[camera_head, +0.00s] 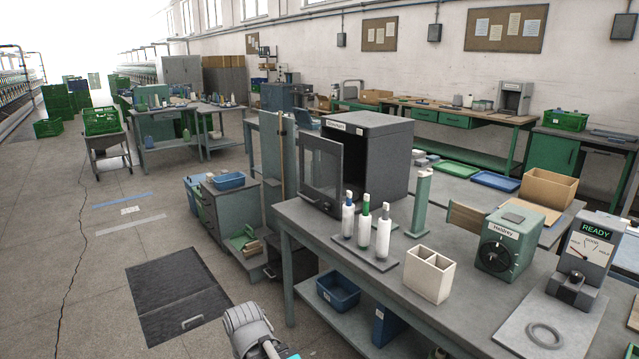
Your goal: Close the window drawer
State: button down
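Green drawers (455,120) sit under the long bench along the back wall, below the notice boards; at this distance I cannot tell if one is pulled out. A dark cabinet (385,160) on the near bench has a windowed door (320,172) that stands swung open to the left. A grey-green drawer unit (232,208) stands on the floor left of the near bench; how far its drawers are out is unclear. Part of my arm shows at the bottom edge, well apart from all of these; my gripper's fingers are not in view.
The near bench (455,297) holds bottles on a dark plate (365,250), a cream divided box (430,274), a green tester (505,245) and a gauge (587,260). A dark floor hatch (175,298) lies left. Open floor stretches left, past a trolley (100,142).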

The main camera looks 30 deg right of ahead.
aim_at(317, 198)
jog(key=z, duration=0.35)
jog(key=i, duration=1.05)
jog(key=z, duration=0.65)
